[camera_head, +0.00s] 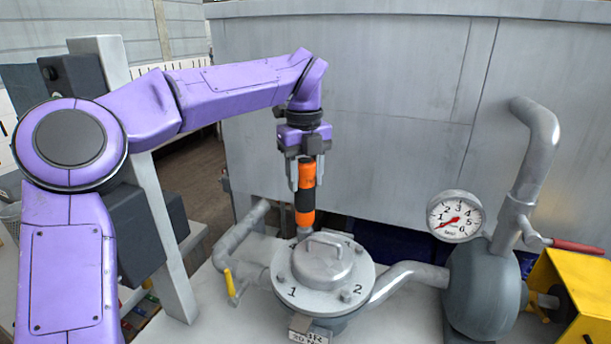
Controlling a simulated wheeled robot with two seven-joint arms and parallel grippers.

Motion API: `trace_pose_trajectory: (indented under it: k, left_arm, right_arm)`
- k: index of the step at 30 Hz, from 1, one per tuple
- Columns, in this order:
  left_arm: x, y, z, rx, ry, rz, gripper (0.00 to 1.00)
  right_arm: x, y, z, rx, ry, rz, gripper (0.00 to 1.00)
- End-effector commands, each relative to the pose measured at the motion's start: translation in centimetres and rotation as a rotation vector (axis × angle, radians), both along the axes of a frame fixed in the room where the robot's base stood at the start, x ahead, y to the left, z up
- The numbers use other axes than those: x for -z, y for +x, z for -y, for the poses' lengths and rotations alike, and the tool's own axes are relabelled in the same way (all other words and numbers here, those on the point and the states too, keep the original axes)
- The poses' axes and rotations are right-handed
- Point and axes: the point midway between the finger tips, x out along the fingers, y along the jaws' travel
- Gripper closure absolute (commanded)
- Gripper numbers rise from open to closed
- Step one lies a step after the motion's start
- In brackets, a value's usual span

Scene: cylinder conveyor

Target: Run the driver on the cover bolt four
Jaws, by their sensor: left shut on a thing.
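My left gripper (307,172) points down and is shut on an orange and black driver (305,205). The driver hangs upright over the back left rim of a round grey cover (322,272) with a raised handle. Its lower end reaches down to the rim, where it hides the bolt beneath it. I cannot tell whether the two touch. The marks 1 and 2 show on the front of the cover; the mark for bolt four is not readable. A front bolt (345,296) stands beside the 2. My right gripper is not in view.
A pressure gauge (455,217) and a grey pump body (484,290) stand to the right. A vertical pipe (535,150) with a red-handled valve (577,246) rises behind them. A yellow-handled valve (230,283) is left of the cover. A large grey wall closes off the back.

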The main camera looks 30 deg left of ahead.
Motion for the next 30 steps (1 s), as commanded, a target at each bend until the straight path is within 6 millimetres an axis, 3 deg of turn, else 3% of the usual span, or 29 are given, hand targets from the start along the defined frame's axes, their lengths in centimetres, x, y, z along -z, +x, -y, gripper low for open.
trace_pose_trajectory:
  k: [23,30]
  left_arm:
    - [0.3,-0.1,0.1,0.0,-0.003,-0.015,0.98]
    - [-0.9,-0.1,0.0,-0.001,-0.002,-0.013,0.98]
  right_arm:
    - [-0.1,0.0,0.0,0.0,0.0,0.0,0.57]
    - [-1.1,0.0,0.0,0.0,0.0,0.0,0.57]
